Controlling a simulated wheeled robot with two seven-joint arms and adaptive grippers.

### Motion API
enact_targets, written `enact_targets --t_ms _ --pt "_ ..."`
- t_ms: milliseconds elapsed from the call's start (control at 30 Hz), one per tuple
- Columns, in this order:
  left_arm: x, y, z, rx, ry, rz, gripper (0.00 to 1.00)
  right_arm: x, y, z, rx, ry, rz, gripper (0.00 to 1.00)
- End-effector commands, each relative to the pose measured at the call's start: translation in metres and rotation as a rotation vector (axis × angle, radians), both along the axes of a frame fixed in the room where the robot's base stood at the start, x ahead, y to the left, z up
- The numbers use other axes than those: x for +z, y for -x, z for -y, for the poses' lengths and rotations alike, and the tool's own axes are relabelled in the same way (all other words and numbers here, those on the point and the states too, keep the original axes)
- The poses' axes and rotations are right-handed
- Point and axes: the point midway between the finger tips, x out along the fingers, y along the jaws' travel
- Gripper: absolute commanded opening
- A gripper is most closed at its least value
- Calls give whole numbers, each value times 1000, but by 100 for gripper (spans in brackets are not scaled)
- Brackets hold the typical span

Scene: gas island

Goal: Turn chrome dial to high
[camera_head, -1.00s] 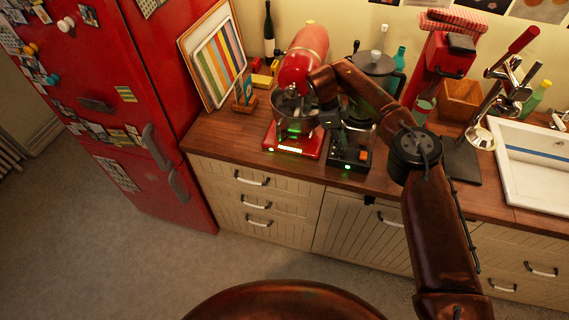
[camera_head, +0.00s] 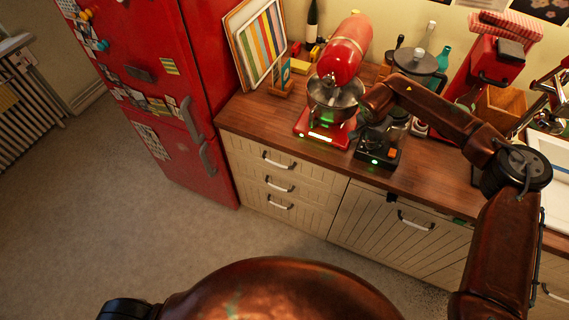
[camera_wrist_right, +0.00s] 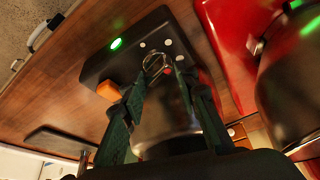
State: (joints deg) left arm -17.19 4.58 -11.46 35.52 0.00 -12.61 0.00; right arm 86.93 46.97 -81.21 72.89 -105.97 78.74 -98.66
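The black appliance base (camera_head: 378,150) stands at the counter's front edge, with a lit green light and an orange switch. In the right wrist view the base (camera_wrist_right: 100,72) shows from close up. A small ring-shaped chrome dial (camera_wrist_right: 155,64) sits on it beside several pale round buttons. My right gripper (camera_wrist_right: 160,78) has its green fingers apart, with the tips on either side of the dial. I cannot tell whether they touch it. In the head view my right arm's end is over the base and its fingers are hard to make out. My left gripper is not in view.
A red stand mixer (camera_head: 343,62) with a metal bowl (camera_head: 336,92) stands close to the left of the base. A lidded pot (camera_head: 415,66) and bottles stand behind. A red fridge (camera_head: 160,85) is at the left. The counter right of the base is partly clear.

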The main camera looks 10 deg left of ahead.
Motion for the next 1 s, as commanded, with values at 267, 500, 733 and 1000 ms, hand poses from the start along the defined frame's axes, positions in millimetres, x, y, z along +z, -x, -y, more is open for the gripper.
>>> enact_targets --t_ms 267,500,733,1000 --pt "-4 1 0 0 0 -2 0 -1 1 2 341 -2 0 27" --pt "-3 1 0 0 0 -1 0 47 18 -5 332 0 3 27" --pt "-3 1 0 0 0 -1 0 63 34 -20 334 -36 -6 27" --pt "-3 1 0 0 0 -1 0 41 50 -64 337 -179 -14 27"
